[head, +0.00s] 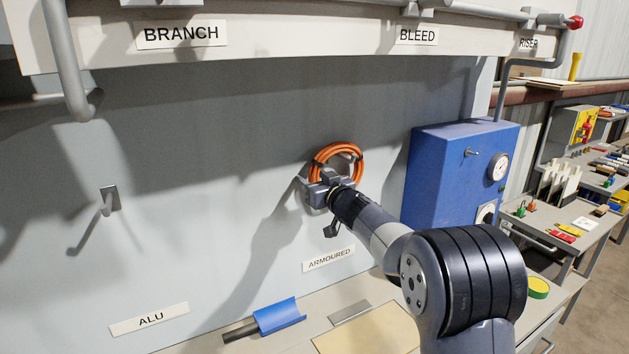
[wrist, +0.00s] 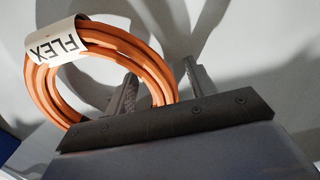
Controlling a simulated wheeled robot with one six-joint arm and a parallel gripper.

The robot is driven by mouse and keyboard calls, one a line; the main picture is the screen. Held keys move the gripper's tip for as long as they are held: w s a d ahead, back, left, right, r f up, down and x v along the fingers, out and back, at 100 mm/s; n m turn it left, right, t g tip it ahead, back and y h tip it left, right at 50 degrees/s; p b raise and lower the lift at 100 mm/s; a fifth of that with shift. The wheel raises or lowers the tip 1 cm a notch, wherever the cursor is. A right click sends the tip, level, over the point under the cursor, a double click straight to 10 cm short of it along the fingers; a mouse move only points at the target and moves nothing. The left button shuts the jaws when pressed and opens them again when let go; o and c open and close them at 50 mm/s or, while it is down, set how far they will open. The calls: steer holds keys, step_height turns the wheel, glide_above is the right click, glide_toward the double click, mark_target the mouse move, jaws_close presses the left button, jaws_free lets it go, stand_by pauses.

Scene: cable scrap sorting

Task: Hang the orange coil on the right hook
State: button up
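The orange coil (head: 337,150) stands upright against the grey wall panel above the ARMOURED label (head: 329,260). In the wrist view the coil (wrist: 45,90) carries a white FLEX tag (wrist: 62,44). My gripper (head: 331,180) is at the coil's lower part. In the wrist view my gripper (wrist: 160,85) has its fingers apart; the coil's strands pass between them, near the left finger, with a gap to the right finger. The right hook is hidden behind my gripper and the coil, so I cannot tell whether the coil rests on it. The left hook (head: 106,203), above the ALU label (head: 149,319), is empty.
A blue box with a gauge (head: 455,180) stands right of the coil. Pipes and a labelled beam (head: 280,38) run overhead. A blue channel piece (head: 279,316) lies on the bench below. The panel between the hooks is clear.

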steer(key=shift+f, duration=0.1)
steer(key=b+v, duration=0.2)
steer(key=v, duration=0.8)
steer(key=shift+s+d, duration=0.25)
steer(key=shift+s, duration=0.1)
steer(key=shift+w, duration=0.1)
steer(key=p+x, duration=0.2)
steer(key=x, duration=0.9)
steer(key=shift+s+d+r, duration=0.15)
steer(key=shift+s+r, duration=0.2)
steer(key=shift+r, duration=0.35)
steer(key=shift+f, duration=0.15)
